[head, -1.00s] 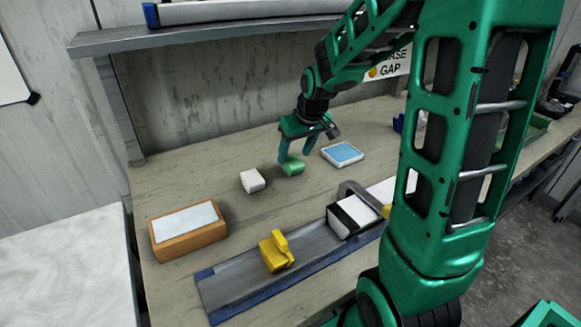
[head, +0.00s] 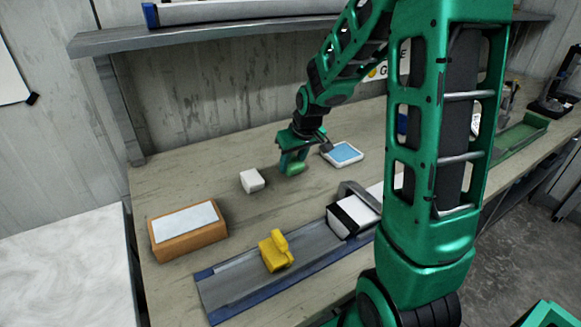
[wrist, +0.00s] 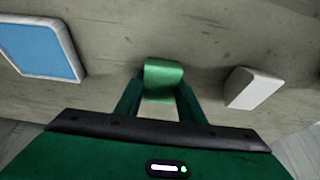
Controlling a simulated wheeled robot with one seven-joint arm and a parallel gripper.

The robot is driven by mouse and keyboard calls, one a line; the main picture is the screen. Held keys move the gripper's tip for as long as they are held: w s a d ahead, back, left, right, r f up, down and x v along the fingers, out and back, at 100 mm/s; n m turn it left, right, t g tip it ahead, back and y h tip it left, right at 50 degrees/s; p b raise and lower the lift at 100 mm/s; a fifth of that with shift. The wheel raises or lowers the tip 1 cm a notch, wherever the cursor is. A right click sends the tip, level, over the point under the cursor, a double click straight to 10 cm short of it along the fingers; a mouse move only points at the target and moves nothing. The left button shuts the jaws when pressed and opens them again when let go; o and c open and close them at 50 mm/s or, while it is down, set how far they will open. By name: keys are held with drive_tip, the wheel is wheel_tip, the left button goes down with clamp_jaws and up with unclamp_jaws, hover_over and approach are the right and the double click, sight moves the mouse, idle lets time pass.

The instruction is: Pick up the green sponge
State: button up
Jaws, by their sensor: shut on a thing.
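The green sponge (head: 295,168) is a small block on the wooden workbench, at the middle of the head view. It also shows in the wrist view (wrist: 163,78), between the fingertips. My gripper (head: 290,164) reaches down from above and is shut on the sponge, with one finger on each side of it.
A white block (head: 252,181) lies left of the sponge, and a blue-topped white tray (head: 342,154) lies right of it. Nearer are an orange box with a pale top (head: 187,230), a grey rail (head: 232,280) and a yellow clamp-like piece (head: 275,252). A shelf (head: 110,42) overhangs the back.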

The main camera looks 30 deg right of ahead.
drive_tip(key=shift+r, duration=0.5)
drive_tip(key=r, duration=0.2)
drive_tip(key=a+r, duration=0.1)
drive_tip(key=r, duration=0.1)
drive_tip(key=shift+s, duration=0.1)
drive_tip(key=s+a+r, duration=0.3)
drive_tip(key=a+r, duration=0.3)
drive_tip(key=a, duration=0.4)
drive_tip(key=shift+s, duration=0.25)
drive_tip(key=shift+o, duration=0.4)
